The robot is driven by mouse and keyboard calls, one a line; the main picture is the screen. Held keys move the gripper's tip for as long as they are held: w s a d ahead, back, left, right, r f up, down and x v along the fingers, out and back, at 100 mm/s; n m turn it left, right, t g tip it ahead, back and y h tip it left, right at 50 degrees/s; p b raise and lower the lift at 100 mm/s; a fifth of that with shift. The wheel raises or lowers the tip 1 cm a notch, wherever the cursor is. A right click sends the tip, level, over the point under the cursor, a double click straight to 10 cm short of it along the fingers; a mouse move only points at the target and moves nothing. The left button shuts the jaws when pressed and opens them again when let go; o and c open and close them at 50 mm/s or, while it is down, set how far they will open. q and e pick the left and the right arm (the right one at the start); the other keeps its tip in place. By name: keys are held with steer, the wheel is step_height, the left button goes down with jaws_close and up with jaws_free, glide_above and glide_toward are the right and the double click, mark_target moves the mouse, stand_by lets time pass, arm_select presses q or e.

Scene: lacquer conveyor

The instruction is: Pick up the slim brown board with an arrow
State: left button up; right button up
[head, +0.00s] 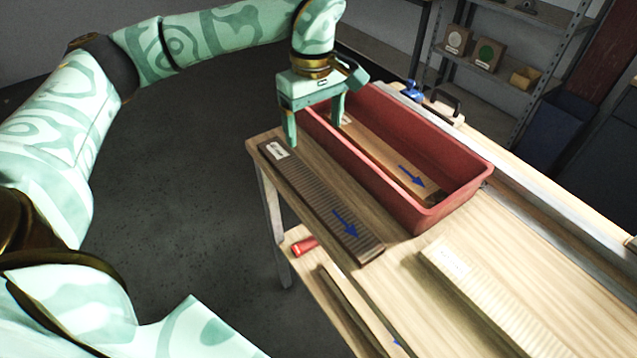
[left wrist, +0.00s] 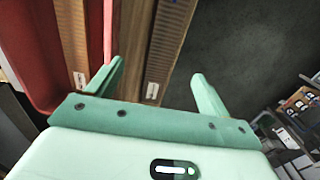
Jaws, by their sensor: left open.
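A slim dark brown ribbed board (head: 318,200) with a blue arrow and a white label lies on the wooden table, left of the red bin. My left gripper (head: 315,134) is open near the board's far, labelled end, fingers pointing down. In the left wrist view the board (left wrist: 170,45) runs between the spread fingers (left wrist: 158,70) of my gripper, with its label near the palm. I cannot tell how far the fingertips are above the table. A lighter brown board (head: 385,155) with a blue arrow lies inside the bin. My right gripper is not in view.
The red bin (head: 455,205) stands close beside the dark board. A pale ribbed board (head: 490,300) lies at the table's right. A red object (head: 304,246) is on a lower level under the table's left edge. Shelves (head: 505,70) stand behind.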

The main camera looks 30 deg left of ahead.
arm_select(q)
steer(key=b, duration=0.3)
glide_above(312, 188)
steer(key=f, duration=1)
steer(key=shift+w+f, duration=0.2)
steer(key=shift+w, duration=0.2)
steer(key=f, duration=0.2)
steer(key=f+b, duration=0.1)
steer(key=s+f+b, duration=0.1)
steer(key=f, duration=0.1)
steer(key=shift+f, duration=0.3)
steer(key=shift+r, duration=0.1)
steer(key=shift+c, duration=0.9)
steer(key=c, duration=1.1)
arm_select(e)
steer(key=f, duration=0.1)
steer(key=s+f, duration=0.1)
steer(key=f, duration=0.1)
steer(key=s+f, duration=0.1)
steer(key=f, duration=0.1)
